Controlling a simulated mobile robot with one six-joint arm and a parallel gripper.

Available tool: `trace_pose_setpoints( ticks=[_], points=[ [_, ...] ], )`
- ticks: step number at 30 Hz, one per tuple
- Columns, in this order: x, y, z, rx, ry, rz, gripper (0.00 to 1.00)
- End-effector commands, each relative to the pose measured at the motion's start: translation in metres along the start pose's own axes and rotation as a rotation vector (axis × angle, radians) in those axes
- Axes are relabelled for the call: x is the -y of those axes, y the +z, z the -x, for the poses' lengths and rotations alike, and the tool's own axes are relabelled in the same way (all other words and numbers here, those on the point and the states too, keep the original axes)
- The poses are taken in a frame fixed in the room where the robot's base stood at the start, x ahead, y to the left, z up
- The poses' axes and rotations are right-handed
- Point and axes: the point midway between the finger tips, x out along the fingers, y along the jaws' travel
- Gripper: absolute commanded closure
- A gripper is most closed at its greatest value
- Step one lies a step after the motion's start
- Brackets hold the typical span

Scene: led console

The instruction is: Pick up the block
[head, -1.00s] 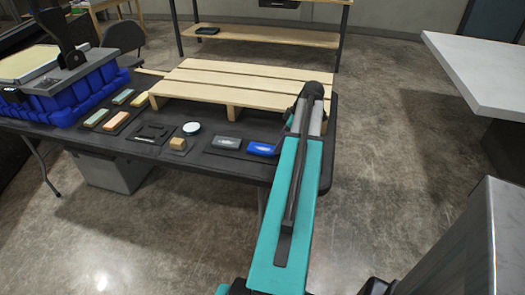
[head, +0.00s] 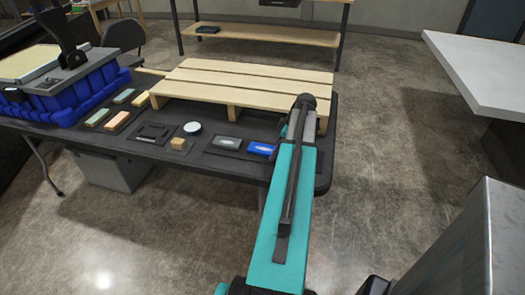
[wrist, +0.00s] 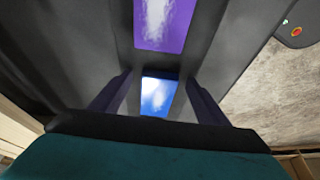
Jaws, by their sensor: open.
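A small tan block (head: 178,144) sits on a dark plate on the black table (head: 325,165), left of my arm in the head view. I cannot make out this block in the wrist view. My gripper (wrist: 158,76) is open, with its two dark fingers apart and nothing held between them. A lit blue panel (wrist: 156,95) shows between the fingers, and a purple panel (wrist: 163,22) lies beyond them. In the head view my gripper is hidden behind my teal arm.
A grey panel (head: 227,143) and a blue panel (head: 261,148) lie right of the block. A round disc (head: 192,128) lies behind it. A wooden pallet (head: 245,80) fills the table's back; a blue crate (head: 95,92) stands left.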

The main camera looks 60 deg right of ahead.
Motion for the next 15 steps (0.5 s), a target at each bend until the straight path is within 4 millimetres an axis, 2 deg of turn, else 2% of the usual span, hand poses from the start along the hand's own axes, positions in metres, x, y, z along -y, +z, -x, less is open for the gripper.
trace_pose_setpoints(
  ticks=[5, 13, 14, 15],
  points=[
    [-0.0001, 0.0003, 0.0003, 0.000, 0.000, -0.001, 0.31],
    [-0.0001, 0.0005, 0.0005, 0.000, 0.000, -0.001, 0.75],
    [-0.0001, 0.0005, 0.0005, 0.000, 0.000, -0.001, 0.80],
    [-0.0002, 0.0003, 0.0007, -0.001, 0.000, -0.001, 0.80]
  ],
)
